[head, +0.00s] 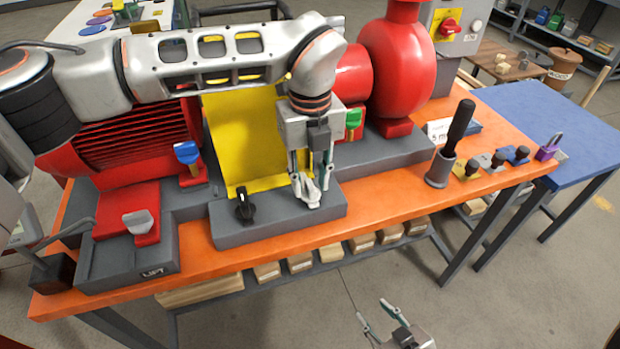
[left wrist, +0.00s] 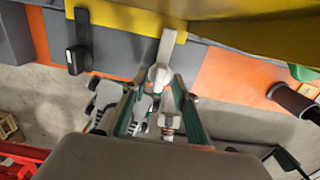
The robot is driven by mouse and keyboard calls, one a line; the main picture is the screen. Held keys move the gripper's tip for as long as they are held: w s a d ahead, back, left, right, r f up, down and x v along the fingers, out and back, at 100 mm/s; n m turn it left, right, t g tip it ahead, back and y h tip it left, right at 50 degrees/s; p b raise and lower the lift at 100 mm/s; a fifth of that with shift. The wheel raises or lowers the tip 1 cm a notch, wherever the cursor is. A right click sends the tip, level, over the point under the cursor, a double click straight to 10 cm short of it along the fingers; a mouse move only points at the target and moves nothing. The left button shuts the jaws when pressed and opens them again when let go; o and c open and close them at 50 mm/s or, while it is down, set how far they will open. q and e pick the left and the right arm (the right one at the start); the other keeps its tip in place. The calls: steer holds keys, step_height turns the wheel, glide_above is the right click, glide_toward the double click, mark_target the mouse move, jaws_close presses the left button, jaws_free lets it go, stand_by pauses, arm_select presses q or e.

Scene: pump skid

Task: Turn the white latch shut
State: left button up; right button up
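The white latch (head: 311,194) sits at the lower right of the yellow guard panel (head: 245,140), on the grey skid base. In the left wrist view the white latch (left wrist: 160,75) shows between the fingertips, with a grey bar running up from its rounded white end. My left gripper (head: 313,186) points down over the latch, partly open with one finger on each side. Whether the fingers touch it is unclear. It also shows in the left wrist view (left wrist: 158,84). My right gripper (head: 371,308) is open and empty, low in front of the table.
A black latch (head: 243,207) stands at the panel's lower left. A grey-white knob on a red block (head: 146,236) is further left. A black-handled tool in a grey cup (head: 440,168) and several small coloured pieces stand right on the orange table (head: 385,207).

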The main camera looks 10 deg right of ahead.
mark_target(310, 185)
arm_select(q)
step_height(310, 185, up, 12)
stand_by(0.8)
stand_by(0.3)
